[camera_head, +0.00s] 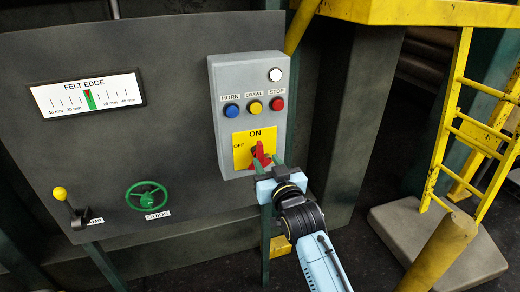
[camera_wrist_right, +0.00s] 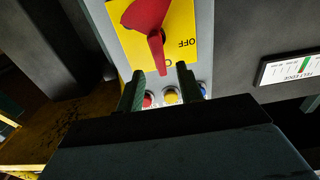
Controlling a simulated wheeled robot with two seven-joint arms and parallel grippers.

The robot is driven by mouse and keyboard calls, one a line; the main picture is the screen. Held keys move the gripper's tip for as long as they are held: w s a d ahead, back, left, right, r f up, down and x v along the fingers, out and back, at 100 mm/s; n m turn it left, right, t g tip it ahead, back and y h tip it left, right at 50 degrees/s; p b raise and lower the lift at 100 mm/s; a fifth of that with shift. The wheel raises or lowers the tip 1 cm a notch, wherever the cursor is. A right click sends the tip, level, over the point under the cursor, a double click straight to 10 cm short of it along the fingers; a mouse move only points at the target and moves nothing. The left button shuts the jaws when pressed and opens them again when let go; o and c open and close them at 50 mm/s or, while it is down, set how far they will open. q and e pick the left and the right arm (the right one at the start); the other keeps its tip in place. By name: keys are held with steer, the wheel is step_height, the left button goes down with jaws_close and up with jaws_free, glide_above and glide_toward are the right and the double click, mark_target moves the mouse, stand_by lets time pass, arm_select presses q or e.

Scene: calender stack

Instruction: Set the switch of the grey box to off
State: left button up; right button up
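The grey box (camera_head: 216,105) is mounted on the dark panel at upper centre in the head view. Its yellow plate (camera_head: 241,157) reads ON at the top and OFF at the left. The red switch (camera_head: 261,150) on this plate has its handle pointing towards ON; it also shows in the right wrist view (camera_wrist_right: 150,25), where the box appears upside down. My right gripper (camera_head: 268,165) is just in front of the switch. Its two fingers (camera_wrist_right: 157,85) are apart, and the handle's tip appears between them; contact cannot be told. My left gripper is out of view.
Above the switch are blue (camera_head: 232,110), yellow (camera_head: 255,107) and red (camera_head: 277,104) buttons and a white lamp (camera_head: 275,74). A green handwheel (camera_head: 147,195) and a yellow-knobbed lever (camera_head: 61,194) are at left. A yellow ladder (camera_head: 446,128) stands at right.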

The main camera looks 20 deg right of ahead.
mark_target(261, 153)
steer(key=w, duration=0.6)
steer(key=shift+w+a, duration=0.1)
steer(key=shift+w, duration=0.2)
jaws_close()
